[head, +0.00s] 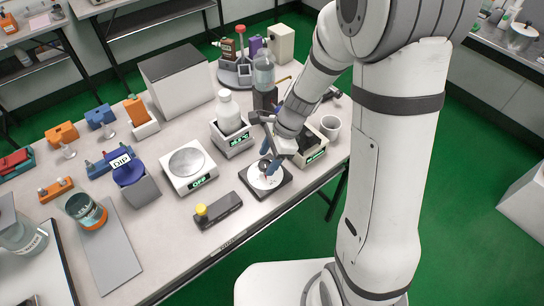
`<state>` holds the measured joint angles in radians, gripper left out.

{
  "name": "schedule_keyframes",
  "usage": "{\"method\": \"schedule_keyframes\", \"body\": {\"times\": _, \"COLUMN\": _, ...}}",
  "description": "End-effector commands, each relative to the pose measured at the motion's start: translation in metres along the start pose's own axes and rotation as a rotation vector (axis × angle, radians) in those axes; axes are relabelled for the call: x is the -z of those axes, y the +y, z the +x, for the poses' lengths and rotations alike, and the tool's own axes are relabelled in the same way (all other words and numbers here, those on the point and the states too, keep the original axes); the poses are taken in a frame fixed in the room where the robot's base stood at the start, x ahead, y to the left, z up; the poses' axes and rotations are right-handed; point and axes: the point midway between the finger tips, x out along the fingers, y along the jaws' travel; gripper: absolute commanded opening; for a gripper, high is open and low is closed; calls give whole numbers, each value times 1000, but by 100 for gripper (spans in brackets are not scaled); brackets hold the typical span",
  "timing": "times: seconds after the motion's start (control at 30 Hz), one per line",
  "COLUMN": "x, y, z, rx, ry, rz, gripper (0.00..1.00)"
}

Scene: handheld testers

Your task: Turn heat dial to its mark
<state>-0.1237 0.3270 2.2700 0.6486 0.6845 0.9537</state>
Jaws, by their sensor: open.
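The heat dial seems to be on the black square base (284,187) at the front edge of the table, which carries a round white face (262,184). A small dark part shows on the face; any mark on it is too small to make out. My gripper (269,166) points down right over this face, with its bluish fingertips open. The fingers and wrist hide part of the face and its centre. I cannot tell whether the fingertips touch the dial or stand just around it.
Left of the dial lie a dark box with a yellow knob (201,210) and a white scale (174,177). A white mug (330,127) stands right of my wrist.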

Motion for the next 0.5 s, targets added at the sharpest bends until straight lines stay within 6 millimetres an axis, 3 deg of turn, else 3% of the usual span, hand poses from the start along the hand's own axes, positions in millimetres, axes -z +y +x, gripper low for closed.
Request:
{"method": "schedule_keyframes", "body": {"times": 0.3, "x": 0, "y": -2, "z": -54, "rx": 4, "ry": 1, "rz": -1, "gripper": 55}}
{"method": "schedule_keyframes", "body": {"times": 0.5, "x": 0, "y": -2, "z": -71, "rx": 1, "ry": 1, "rz": 0, "gripper": 55}}
